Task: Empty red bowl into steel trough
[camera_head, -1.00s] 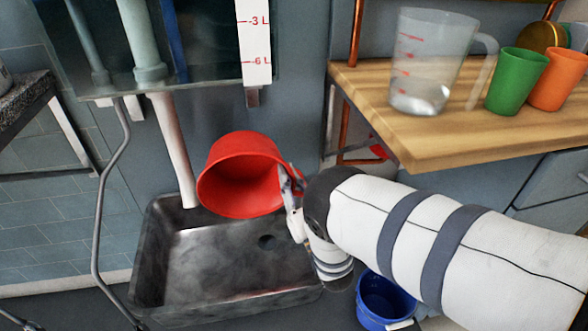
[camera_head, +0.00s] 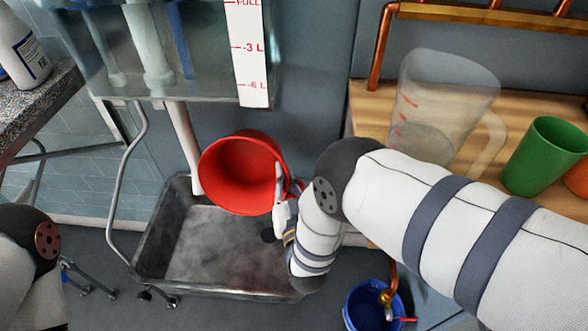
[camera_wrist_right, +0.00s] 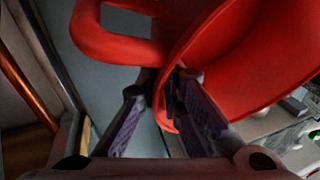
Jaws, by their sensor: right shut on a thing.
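The trough's bottom looks grey and hazy. Part of my left arm shows at bottom left; its gripper is out of view.
A clear tank (camera_head: 200,75) with a litre scale hangs above the trough. A wooden shelf (camera_head: 375,112) at right holds a clear jug (camera_head: 440,105), a green cup (camera_head: 545,155) and an orange cup. A blue bucket (camera_head: 365,312) stands below right. A white bottle (camera_head: 22,50) is at upper left.

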